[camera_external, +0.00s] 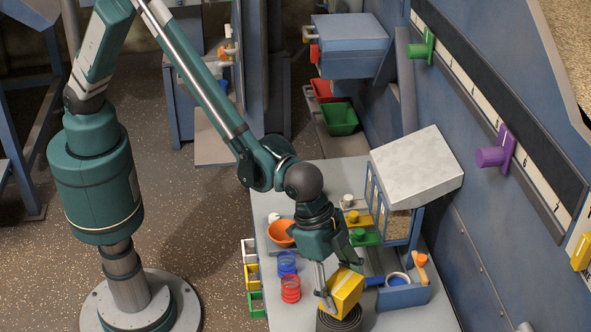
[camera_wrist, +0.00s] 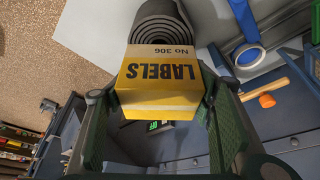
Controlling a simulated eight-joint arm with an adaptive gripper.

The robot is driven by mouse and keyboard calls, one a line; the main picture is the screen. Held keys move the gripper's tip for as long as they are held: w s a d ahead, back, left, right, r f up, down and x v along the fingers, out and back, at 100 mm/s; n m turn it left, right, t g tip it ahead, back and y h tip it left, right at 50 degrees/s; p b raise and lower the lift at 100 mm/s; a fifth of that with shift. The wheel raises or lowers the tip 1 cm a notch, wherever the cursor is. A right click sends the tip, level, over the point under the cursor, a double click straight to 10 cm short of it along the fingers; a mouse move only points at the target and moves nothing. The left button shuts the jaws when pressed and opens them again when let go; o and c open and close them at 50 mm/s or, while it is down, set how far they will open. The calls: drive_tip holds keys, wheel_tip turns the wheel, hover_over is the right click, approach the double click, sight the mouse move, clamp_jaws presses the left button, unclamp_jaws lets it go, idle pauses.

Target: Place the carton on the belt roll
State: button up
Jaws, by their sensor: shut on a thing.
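The carton (camera_external: 343,290) is a yellow box; in the wrist view the carton (camera_wrist: 160,72) shows the print "LABELS No 306". My gripper (camera_external: 340,284) is shut on it, one finger on each side, and my gripper also shows in the wrist view (camera_wrist: 160,112). The carton is tilted. The belt roll (camera_external: 340,320) is a dark coiled roll on the bench, close below the carton in the external view. The belt roll (camera_wrist: 165,18) also shows beyond the carton in the wrist view. I cannot tell whether carton and roll touch.
Red (camera_external: 290,290) and blue (camera_external: 287,263) coils stand left of the carton. A blue tray (camera_external: 403,297) with a tape ring sits to the right. An orange bowl (camera_external: 282,234) and a cabinet with a pale top (camera_external: 415,168) stand behind. The bench's front left (camera_external: 290,318) is clear.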

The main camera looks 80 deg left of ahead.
drive_tip(key=shift+f, duration=1.85)
drive_tip(key=shift+f, duration=0.2)
drive_tip(key=o, duration=0.9)
drive_tip(key=shift+o, duration=0.2)
drive_tip(key=shift+r, duration=0.3)
drive_tip(key=shift+v, duration=5.95)
drive_tip(key=shift+a, duration=0.1)
